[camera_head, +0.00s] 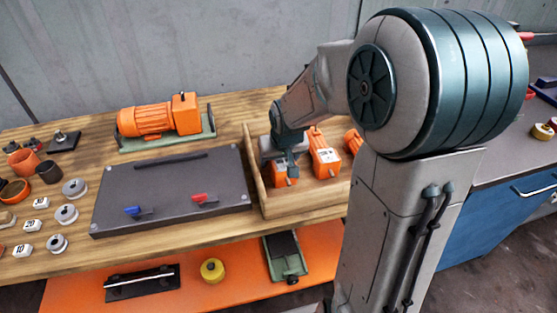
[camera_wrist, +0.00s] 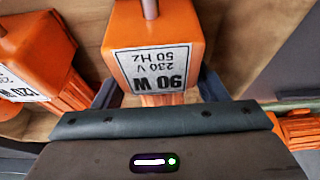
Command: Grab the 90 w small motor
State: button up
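The 90 W small motor (camera_wrist: 155,55) is orange with a white "90 W 230 V 50 Hz" label, upside down in the wrist view. In the head view it is the orange motor (camera_head: 284,176) at the left of the wooden crate (camera_head: 300,211), partly hidden under my gripper (camera_head: 284,158). In the wrist view my gripper (camera_wrist: 159,92) has one dark finger on each side of the motor, with space between the fingers and its lower part. The gripper looks open around it; finger contact cannot be made out.
A 120 W motor (camera_wrist: 35,60) lies close on the left in the wrist view. Other orange motors (camera_head: 323,153) share the crate. A grey panel (camera_head: 170,190) with blue and red levers lies left of the crate. A large orange motor (camera_head: 158,116) stands behind it.

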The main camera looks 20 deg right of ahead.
grip_shut()
jog(key=shift+w+r, duration=0.1)
